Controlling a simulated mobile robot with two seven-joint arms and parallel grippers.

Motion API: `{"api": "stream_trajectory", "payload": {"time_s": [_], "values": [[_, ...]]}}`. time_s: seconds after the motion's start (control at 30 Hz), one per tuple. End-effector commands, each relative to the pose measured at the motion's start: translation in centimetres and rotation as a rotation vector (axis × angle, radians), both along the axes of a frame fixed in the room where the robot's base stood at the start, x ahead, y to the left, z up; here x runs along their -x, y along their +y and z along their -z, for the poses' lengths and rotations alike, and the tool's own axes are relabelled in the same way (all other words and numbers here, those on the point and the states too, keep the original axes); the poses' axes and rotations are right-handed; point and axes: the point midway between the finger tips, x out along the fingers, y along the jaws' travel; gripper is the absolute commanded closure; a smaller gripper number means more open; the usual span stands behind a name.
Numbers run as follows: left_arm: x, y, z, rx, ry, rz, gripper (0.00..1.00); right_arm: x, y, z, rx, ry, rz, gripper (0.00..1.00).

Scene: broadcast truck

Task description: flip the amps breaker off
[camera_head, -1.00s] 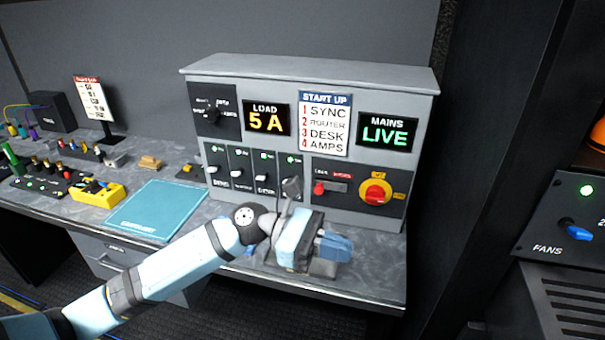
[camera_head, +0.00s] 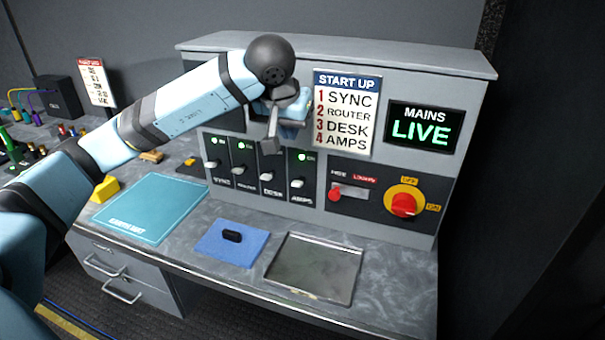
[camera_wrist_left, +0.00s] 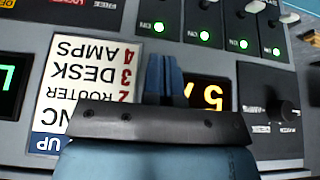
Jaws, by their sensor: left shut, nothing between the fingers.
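The amps breaker (camera_head: 298,183) is the rightmost of a row of breaker switches on the grey panel. Its small light (camera_head: 302,157) is green, and this light also shows in the left wrist view (camera_wrist_left: 159,27), upside down. My left gripper (camera_head: 294,112) is at the panel, above the breaker row and in front of the load display. It is shut and empty; its blue fingers also show in the left wrist view (camera_wrist_left: 163,72). The fingers look apart from the amps lever. The wrist parts hide some of the panel. My right gripper is out of view.
The start-up list (camera_head: 346,113) and mains display (camera_head: 424,127) reading LIVE are right of the gripper. A metal tray (camera_head: 314,268) and blue mat (camera_head: 232,243) lie on the desk.

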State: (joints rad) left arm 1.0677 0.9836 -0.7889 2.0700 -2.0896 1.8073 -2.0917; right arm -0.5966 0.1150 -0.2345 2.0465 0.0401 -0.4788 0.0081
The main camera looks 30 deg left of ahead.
Motion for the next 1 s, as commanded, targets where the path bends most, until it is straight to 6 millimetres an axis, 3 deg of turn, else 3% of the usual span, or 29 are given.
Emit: {"api": "stream_trajectory", "payload": {"time_s": [0.27, 0.43, 0.87, 1.0], "values": [[0.0, 0.0, 0.0, 0.002, 0.001, 0.001, 1.0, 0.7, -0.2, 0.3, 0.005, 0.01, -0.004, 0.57], [-0.5, 0.0, 1.1, 0.004, 0.002, 0.0, 1.0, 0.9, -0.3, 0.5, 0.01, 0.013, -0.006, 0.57], [-4.1, 0.9, 9.0, 0.005, 0.006, -0.001, 1.0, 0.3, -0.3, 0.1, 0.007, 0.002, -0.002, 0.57], [-3.6, 0.8, 11.1, 0.005, 0.004, 0.002, 1.0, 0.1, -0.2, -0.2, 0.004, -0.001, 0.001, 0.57]]}}
